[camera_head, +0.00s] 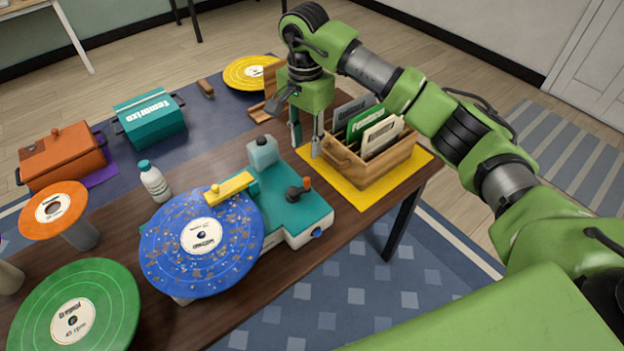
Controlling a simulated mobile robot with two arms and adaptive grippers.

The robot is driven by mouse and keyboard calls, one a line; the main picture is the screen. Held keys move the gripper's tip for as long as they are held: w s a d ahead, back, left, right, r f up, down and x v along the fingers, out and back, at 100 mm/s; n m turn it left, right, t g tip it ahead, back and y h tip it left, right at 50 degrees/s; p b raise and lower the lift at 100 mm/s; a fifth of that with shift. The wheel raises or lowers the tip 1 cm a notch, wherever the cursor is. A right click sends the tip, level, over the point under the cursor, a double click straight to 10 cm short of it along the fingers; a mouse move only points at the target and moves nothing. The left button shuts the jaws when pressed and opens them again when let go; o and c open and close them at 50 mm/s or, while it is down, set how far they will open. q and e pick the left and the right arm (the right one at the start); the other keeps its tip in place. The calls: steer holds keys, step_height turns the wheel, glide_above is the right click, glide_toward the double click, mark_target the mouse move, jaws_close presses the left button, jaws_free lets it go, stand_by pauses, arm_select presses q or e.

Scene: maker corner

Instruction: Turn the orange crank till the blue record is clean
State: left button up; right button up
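The blue record (166,243), speckled with brown and pale flecks, lies flat on the teal and white cleaning machine (300,222). A yellow arm (230,188) reaches over the record's back edge. The orange crank (307,183) stands up from a dark hub on the machine's top right. My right gripper (307,152) points down behind the crank, beside the wooden crate, with its fingers apart and nothing seen between them. It appears clear of the crank. My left gripper is not in view.
A wooden crate (372,174) of record sleeves stands on a yellow mat (421,157) right of my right gripper. A white bottle (154,183), an orange record (70,197) and a green record (107,297) are on the left. Orange (63,160) and teal (150,120) boxes stand farther back.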

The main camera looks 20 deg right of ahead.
mark_target(307, 178)
steer(key=shift+n, duration=0.9)
step_height(307, 178, down, 14)
steer(key=p, duration=0.4)
steer(key=shift+r, duration=0.1)
jaws_close()
